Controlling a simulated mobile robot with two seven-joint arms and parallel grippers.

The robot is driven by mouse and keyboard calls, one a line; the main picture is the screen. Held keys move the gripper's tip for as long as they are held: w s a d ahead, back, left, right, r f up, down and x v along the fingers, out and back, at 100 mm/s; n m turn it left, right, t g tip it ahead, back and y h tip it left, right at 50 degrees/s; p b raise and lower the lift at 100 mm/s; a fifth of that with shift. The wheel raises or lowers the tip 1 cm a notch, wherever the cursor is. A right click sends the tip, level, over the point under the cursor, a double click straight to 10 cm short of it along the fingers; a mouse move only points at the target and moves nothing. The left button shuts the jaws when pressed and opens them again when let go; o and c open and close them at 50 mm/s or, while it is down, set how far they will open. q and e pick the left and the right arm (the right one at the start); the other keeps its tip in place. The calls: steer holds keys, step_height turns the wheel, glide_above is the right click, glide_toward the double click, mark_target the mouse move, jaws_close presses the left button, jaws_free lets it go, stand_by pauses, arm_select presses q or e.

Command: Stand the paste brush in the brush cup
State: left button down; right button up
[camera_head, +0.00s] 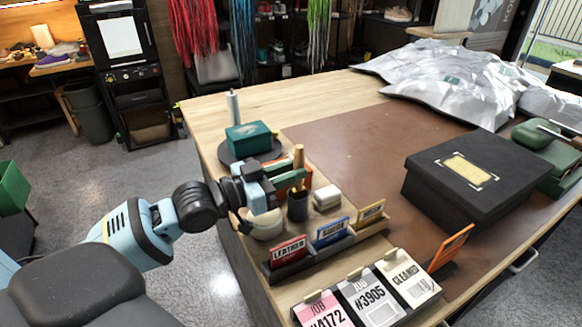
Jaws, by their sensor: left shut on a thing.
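My left gripper (272,184) reaches in from the left over the near left part of the table. It is shut on the paste brush, whose light wooden handle (299,157) points upward. The dark brush cup (298,207) stands on the table just below and to the right of the gripper. The brush shows above the cup's mouth. Its lower end is hard to make out, so I cannot tell whether it is inside the rim. My right gripper is out of view.
A green box (249,138) sits on a dark round stand behind the gripper. A cream bowl (265,224), a pale block (326,196) and a rack of label cards (332,232) crowd the cup. A black box (468,176) stands right; the brown mat (345,150) has free room.

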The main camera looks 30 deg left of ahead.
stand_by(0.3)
arm_select(q)
steer(key=c, duration=1.2)
jaws_free()
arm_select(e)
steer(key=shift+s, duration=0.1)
arm_select(q)
steer(key=shift+f, duration=0.1)
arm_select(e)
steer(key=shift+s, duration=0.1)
arm_select(q)
steer(key=v, duration=0.6)
steer(key=shift+v, duration=0.85)
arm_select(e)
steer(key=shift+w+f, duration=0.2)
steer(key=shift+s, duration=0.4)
